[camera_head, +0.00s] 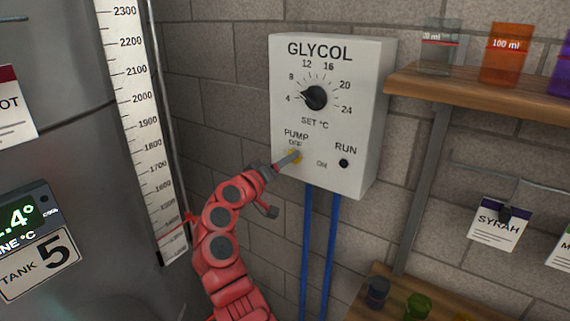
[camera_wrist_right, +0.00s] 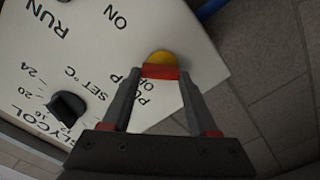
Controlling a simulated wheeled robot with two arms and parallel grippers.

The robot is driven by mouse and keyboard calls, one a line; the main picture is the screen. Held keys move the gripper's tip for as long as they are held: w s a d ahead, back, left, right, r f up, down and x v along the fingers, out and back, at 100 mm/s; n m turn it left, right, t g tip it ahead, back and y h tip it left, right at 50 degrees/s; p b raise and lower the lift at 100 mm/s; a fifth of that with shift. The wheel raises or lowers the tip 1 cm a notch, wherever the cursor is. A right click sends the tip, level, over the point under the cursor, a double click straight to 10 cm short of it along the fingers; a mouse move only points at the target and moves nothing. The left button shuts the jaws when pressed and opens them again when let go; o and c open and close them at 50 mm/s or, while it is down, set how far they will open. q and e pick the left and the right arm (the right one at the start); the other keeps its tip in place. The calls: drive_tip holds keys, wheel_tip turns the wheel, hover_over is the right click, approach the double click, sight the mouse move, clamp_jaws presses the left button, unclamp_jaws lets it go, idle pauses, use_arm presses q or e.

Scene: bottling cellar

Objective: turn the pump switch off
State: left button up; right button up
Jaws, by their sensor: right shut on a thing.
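The white GLYCOL control box (camera_head: 333,125) hangs on the brick wall, with PUMP, OFF and ON lettering low on its front. The yellow pump switch (camera_head: 296,155) sits under the PUMP and OFF lettering, left of ON. My right gripper (camera_head: 289,161) reaches it from the lower left and is shut on it. In the right wrist view the switch (camera_wrist_right: 160,57) shows as a yellow end just beyond the red fingertips (camera_wrist_right: 160,73). The fingers hide the rest of it, so its exact tilt is unclear. My left gripper is not in view.
A black dial (camera_head: 315,97) is above the switch, and a dark RUN lamp (camera_head: 343,163) is to its right. Blue pipes (camera_head: 306,245) run down below the box. A wooden shelf (camera_head: 480,88) with beakers is at right, and a steel tank (camera_head: 75,150) at left.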

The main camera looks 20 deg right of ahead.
drive_tip(key=n+p, duration=0.2)
drive_tip(key=n, duration=0.2)
drive_tip(key=n+p, duration=0.2)
drive_tip(key=n, duration=0.3)
drive_tip(key=shift+w+a+f, duration=0.1)
drive_tip(key=shift+a+f, duration=0.05)
drive_tip(key=shift+f+n, duration=0.1)
drive_tip(key=shift+n, duration=0.2)
idle(0.3)
drive_tip(key=o, duration=1.4)
drive_tip(key=shift+a, duration=0.1)
